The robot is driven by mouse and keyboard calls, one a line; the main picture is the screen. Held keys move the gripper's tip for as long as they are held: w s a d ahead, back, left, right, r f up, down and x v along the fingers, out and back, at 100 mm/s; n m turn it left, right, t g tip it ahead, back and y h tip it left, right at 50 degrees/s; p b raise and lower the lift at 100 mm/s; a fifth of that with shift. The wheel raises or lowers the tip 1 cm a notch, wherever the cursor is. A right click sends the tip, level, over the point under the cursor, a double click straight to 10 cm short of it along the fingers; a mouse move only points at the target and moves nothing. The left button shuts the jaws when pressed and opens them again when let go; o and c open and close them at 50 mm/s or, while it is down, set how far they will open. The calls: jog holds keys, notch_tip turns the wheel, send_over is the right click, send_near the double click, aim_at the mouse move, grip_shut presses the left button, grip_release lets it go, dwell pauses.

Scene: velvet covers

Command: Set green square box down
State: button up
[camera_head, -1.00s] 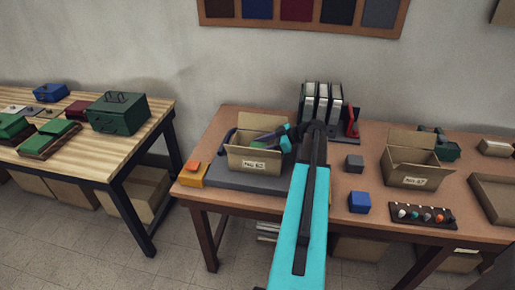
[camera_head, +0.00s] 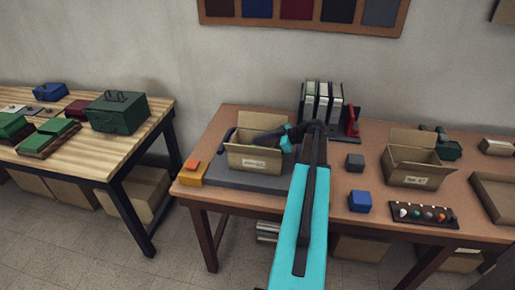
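My gripper (camera_head: 268,138) reaches from the right over the rim into the left open cardboard box (camera_head: 254,160), which carries a white label. Its fingers are dark and partly hidden behind the box's front wall, so I cannot tell if they are open or shut. No green square box shows at my gripper now; the inside of the cardboard box is mostly hidden. The cardboard box stands upright on a grey mat (camera_head: 225,180) on the brown table (camera_head: 300,205).
A second open cardboard box (camera_head: 411,168) stands to the right. A blue cube (camera_head: 359,202), a grey cube (camera_head: 355,162) and binders (camera_head: 322,103) stand near my arm. An orange-yellow block (camera_head: 191,172) is at the left edge. A wooden table (camera_head: 90,155) at left holds green boxes.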

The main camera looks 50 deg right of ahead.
jog(key=shift+r+p, duration=0.25)
jog(key=shift+p, duration=0.05)
jog(key=shift+r+p, duration=0.45)
jog(key=shift+p, duration=0.2)
jog(key=shift+s+d, duration=0.15)
jog(key=shift+s, duration=0.05)
jog(key=b+v, duration=0.4)
jog(key=v, duration=0.7)
jog(key=shift+s, duration=0.2)
jog(key=shift+d+r, duration=0.1)
jog(key=shift+r, duration=0.05)
